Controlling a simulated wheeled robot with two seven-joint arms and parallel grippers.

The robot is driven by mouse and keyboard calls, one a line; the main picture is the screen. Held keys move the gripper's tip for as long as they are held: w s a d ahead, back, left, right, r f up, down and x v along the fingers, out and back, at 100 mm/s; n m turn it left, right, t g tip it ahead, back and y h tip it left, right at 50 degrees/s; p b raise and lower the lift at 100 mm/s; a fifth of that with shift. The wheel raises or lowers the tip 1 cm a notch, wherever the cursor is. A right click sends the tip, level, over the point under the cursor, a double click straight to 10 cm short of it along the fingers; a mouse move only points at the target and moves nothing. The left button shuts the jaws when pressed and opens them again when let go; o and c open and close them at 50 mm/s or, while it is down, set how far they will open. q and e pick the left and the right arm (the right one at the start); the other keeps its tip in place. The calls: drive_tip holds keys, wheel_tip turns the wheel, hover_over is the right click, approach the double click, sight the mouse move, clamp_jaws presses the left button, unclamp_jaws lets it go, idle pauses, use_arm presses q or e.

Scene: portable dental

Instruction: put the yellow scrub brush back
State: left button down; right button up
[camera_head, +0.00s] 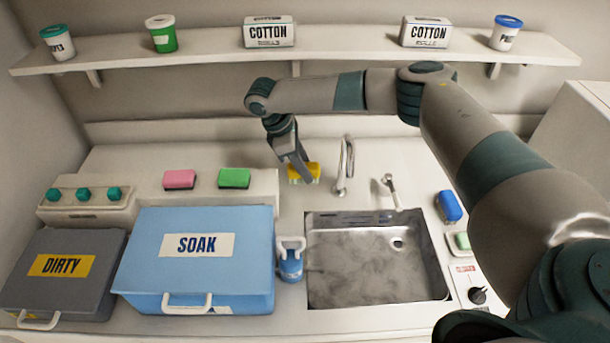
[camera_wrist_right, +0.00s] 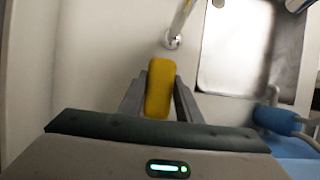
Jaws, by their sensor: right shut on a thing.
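The yellow scrub brush (camera_head: 304,172) is at the back of the counter, just left of the faucet. My right gripper (camera_head: 302,172) is shut on it, with the arm reaching in from the right. In the right wrist view the yellow brush (camera_wrist_right: 159,90) sits between the two fingers of my right gripper (camera_wrist_right: 160,98). Whether the brush touches the counter is hard to tell. My left gripper is not in view.
A pink sponge (camera_head: 180,179) and a green sponge (camera_head: 234,178) lie on a ledge behind the blue SOAK box (camera_head: 195,260). The faucet (camera_head: 345,165) and sink (camera_head: 375,260) are to the right. A blue bottle (camera_head: 291,262) stands left of the sink. A blue brush (camera_head: 449,205) is at the right.

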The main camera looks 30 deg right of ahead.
drive_tip(key=shift+f, duration=0.4)
drive_tip(key=shift+f+p, duration=0.65)
drive_tip(key=shift+f, duration=0.8)
drive_tip(key=shift+f, duration=0.1)
drive_tip(key=o, duration=1)
drive_tip(key=b+v, duration=0.4)
drive_tip(key=v, duration=0.7)
drive_tip(key=shift+a+r, duration=0.1)
drive_tip(key=shift+r, duration=0.5)
